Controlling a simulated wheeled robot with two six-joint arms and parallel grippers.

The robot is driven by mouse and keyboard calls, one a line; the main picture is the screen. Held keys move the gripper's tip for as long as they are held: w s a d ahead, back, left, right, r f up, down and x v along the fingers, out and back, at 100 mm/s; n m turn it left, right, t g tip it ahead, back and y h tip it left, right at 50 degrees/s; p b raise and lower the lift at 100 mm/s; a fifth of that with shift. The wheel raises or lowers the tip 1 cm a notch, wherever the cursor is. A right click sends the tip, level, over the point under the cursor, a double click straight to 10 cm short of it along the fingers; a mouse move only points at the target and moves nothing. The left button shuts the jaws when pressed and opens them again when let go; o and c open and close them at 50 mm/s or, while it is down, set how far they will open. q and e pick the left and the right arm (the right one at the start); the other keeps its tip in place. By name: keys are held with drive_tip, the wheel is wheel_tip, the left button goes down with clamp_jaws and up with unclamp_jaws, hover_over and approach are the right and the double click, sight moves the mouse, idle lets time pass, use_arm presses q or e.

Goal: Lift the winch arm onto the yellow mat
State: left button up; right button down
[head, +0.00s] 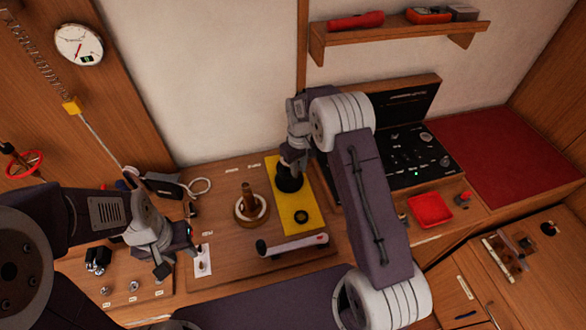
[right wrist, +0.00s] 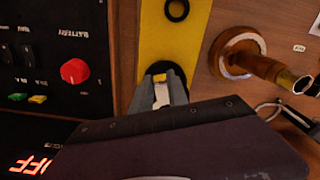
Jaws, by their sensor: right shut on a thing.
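The yellow mat (head: 309,225) lies on the wooden bench, with a black ring (head: 301,216) on it. My right gripper (head: 291,165) points down over the mat's far end, shut on a small dark piece with a round black base (head: 289,184). In the right wrist view, its fingers (right wrist: 161,85) close on this piece, which shows a yellow and pale part; the fingers hide much of it. A pale bar (head: 292,245) with a dark end and a red mark lies across the mat's near end; I cannot tell which is the winch arm. My left gripper (head: 176,260) is open and empty near a white card.
A wooden post with coiled rope (head: 250,207) stands left of the mat. A black panel (head: 415,150) and a red tray (head: 430,209) are to the right. A shelf (head: 400,32) hangs above. Black knobs (head: 97,260) sit at the left.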

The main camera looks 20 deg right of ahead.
wheel_tip(320, 180, up, 4)
drive_tip(key=p, duration=0.3)
drive_tip(key=shift+r, duration=0.15)
